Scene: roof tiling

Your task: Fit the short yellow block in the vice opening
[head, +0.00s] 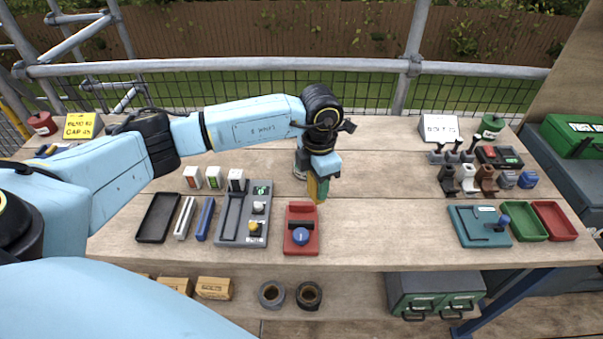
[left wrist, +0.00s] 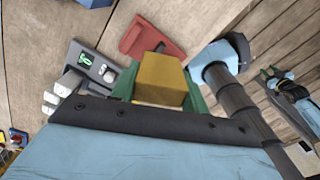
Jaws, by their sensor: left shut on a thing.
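My left gripper (head: 318,192) is shut on a yellow block (left wrist: 162,80), which sits between its green fingers in the left wrist view. In the head view the block shows only as a small yellow-orange patch among the fingers. The red vice (head: 302,243) with a blue round knob stands on the bench just in front of the gripper. The gripper and block are above and behind the vice, apart from it as far as I can tell. The vice (left wrist: 140,36) also shows beyond the block in the left wrist view, partly hidden by it.
A grey panel (head: 232,225) with knobs stands close left of the vice, with a black tray (head: 158,218) further left. A teal device (head: 470,232), a green tray (head: 525,222) and a red tray (head: 555,221) lie at right. The bench between is clear.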

